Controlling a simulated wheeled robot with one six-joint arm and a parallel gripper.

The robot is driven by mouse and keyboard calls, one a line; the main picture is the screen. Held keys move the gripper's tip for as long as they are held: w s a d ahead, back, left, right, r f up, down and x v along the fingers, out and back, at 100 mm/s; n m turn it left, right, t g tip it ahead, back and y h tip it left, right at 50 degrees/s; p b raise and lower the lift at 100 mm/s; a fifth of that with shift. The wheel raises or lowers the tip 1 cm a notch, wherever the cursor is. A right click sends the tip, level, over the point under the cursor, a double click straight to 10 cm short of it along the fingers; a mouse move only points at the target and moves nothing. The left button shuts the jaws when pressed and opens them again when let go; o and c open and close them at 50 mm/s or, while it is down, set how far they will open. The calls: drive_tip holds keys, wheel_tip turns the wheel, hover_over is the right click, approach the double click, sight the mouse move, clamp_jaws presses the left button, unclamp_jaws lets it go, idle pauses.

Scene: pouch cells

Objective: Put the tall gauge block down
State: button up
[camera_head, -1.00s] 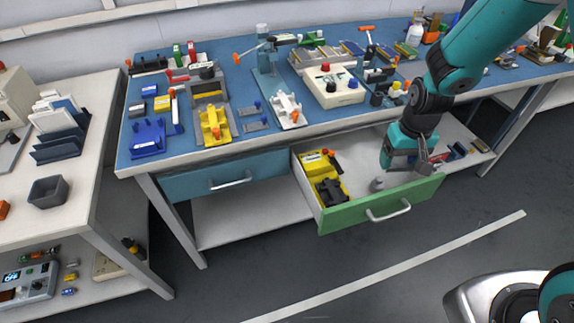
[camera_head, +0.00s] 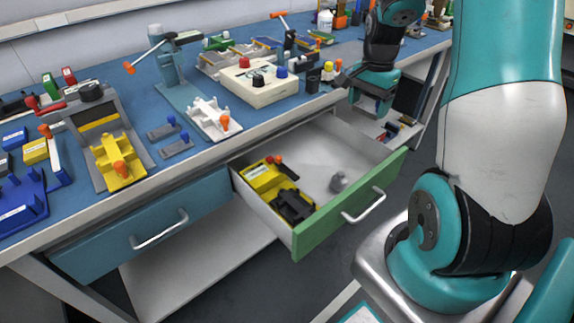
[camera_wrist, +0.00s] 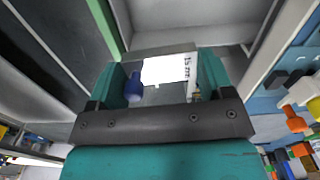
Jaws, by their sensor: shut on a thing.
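My gripper (camera_head: 352,84) is by the bench's front edge, above the far right end of the open drawer. In the wrist view my gripper (camera_wrist: 163,78) is shut on a gauge block (camera_wrist: 166,70) with a white label reading "15 mm" and a blue knob (camera_wrist: 134,86). The block sits between the two teal fingers; its lower part is hidden. In the head view I cannot make out the block. Two flat grey pieces with blue knobs, one (camera_head: 162,131) behind the other (camera_head: 176,149), lie on the blue bench top.
A white fixture (camera_head: 213,119) and a control box (camera_head: 259,82) stand on the bench.

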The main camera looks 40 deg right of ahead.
sight(355, 169)
drive_tip(key=shift+d+m, duration=0.35)
drive_tip(key=shift+m, duration=0.05)
wheel_tip(355, 169, down, 20)
drive_tip(key=b, duration=0.3)
drive_tip(key=shift+d+r+b, duration=0.1)
drive_tip(key=shift+d+b, duration=0.05)
drive_tip(key=shift+b, duration=0.2)
drive_tip(key=shift+f, duration=0.2)
drive_tip(key=o, duration=1.1)
drive_tip(key=shift+s, duration=0.1)
